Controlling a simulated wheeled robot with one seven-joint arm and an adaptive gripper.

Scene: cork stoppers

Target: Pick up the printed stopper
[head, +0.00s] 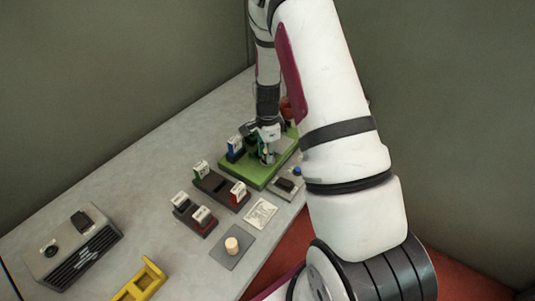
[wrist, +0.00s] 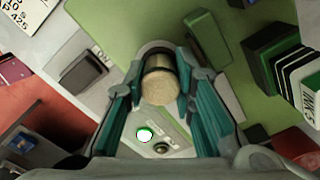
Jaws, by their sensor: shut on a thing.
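My gripper (wrist: 160,100) is shut on a cork stopper (wrist: 160,86), with one teal-lined finger on each side of it. The stopper's pale round end faces the wrist camera, and a darker band shows above it. I cannot make out any print on it. In the head view my gripper (head: 267,155) is over the green board (head: 232,175), and the held stopper is too small to tell there. Another cork stopper (head: 232,244) stands upright on a dark grey square mat (head: 221,256) near the table's front.
Dark trays with upright labelled blocks (head: 215,188) stand left of the green board. A white printed card (head: 260,214) lies near the front edge. A grey box (head: 75,250) and a yellow holder (head: 141,281) are at the left. Bare table lies at the back left.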

